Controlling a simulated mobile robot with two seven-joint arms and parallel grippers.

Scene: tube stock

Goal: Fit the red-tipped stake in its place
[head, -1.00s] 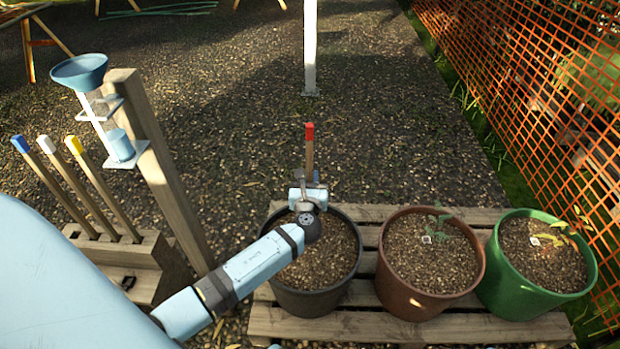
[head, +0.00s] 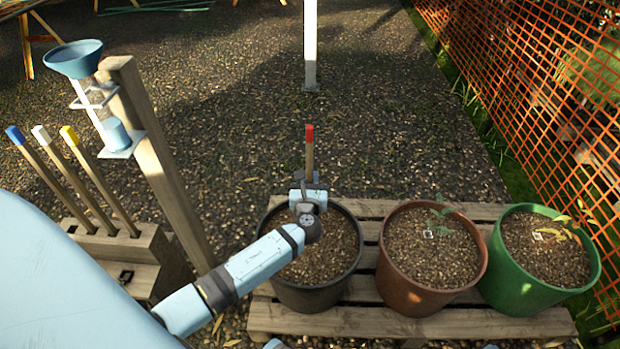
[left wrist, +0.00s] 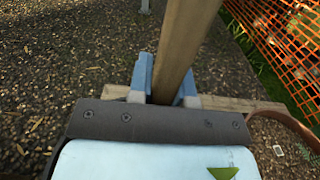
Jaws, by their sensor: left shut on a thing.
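The red-tipped stake (head: 309,152) stands about upright in my left gripper (head: 308,194), at the far side of the black pot (head: 313,300) in the head view. Its lower end is hidden behind the gripper and wrist, so I cannot tell whether it touches anything. In the left wrist view the bare wooden shaft of the stake (left wrist: 180,50) runs between the two blue fingers of the gripper (left wrist: 165,92). A wooden block (head: 140,250) at the left holds a blue-tipped, a white-tipped and a yellow-tipped stake. A dark square opening (head: 126,277) shows on its lower near step. My right gripper is not visible.
A brown pot (head: 431,303) with a seedling and a green pot (head: 540,293) with a yellowing plant stand on the slatted pallet (head: 365,322). A post (head: 166,180) with a blue funnel (head: 73,58) rises behind the block. Orange netting (head: 540,110) borders the right. Gravel beyond the pallet is open.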

